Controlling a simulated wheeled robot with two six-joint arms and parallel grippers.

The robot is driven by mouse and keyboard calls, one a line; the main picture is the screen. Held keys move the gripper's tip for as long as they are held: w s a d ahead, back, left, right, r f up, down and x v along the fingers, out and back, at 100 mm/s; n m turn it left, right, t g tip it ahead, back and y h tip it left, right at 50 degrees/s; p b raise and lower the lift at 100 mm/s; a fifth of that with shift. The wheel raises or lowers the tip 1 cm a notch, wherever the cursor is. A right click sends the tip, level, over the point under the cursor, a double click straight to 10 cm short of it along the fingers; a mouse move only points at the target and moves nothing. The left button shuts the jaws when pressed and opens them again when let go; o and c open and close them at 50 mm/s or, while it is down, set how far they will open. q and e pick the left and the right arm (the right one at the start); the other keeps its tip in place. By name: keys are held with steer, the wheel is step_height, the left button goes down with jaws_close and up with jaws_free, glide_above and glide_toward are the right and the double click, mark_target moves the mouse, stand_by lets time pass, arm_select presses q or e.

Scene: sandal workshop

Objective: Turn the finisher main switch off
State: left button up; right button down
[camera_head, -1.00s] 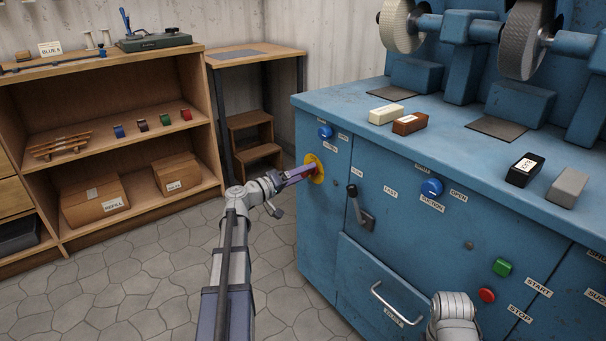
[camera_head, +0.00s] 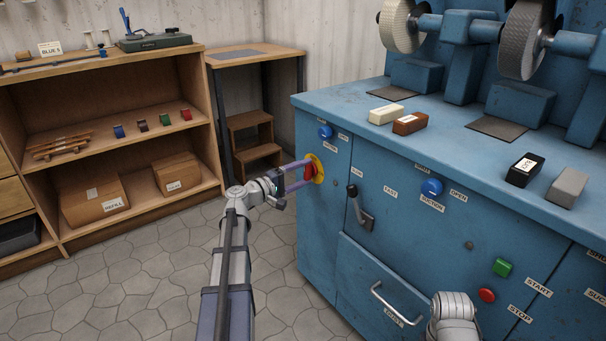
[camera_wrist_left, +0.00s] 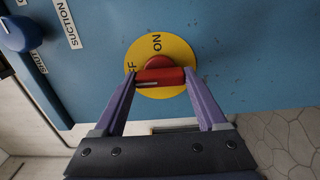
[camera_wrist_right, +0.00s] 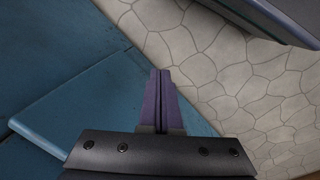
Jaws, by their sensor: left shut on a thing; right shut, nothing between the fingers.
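The finisher main switch is a red handle (camera_head: 309,172) on a round yellow plate (camera_head: 318,166) at the left end of the blue finisher's front. In the left wrist view the red handle (camera_wrist_left: 160,78) lies crosswise, its pale mark at the end by the partly hidden OFF lettering; the ON lettering is above it. My left gripper (camera_head: 306,174) is shut on the handle, one finger at each end; it also shows in the left wrist view (camera_wrist_left: 162,78). My right gripper (camera_wrist_right: 161,75) is shut and empty beside a blue panel, above the stone floor.
A black lever (camera_head: 358,204) and a blue suction knob (camera_head: 432,187) are right of the switch. Another blue knob (camera_head: 325,132) is above it. A drawer handle (camera_head: 397,304) sticks out below. Shelves (camera_head: 130,140) stand at the left. The floor between is clear.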

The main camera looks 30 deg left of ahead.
stand_by(0.4)
arm_select(q)
steer(key=o, duration=1.3)
steer(key=v, duration=0.8)
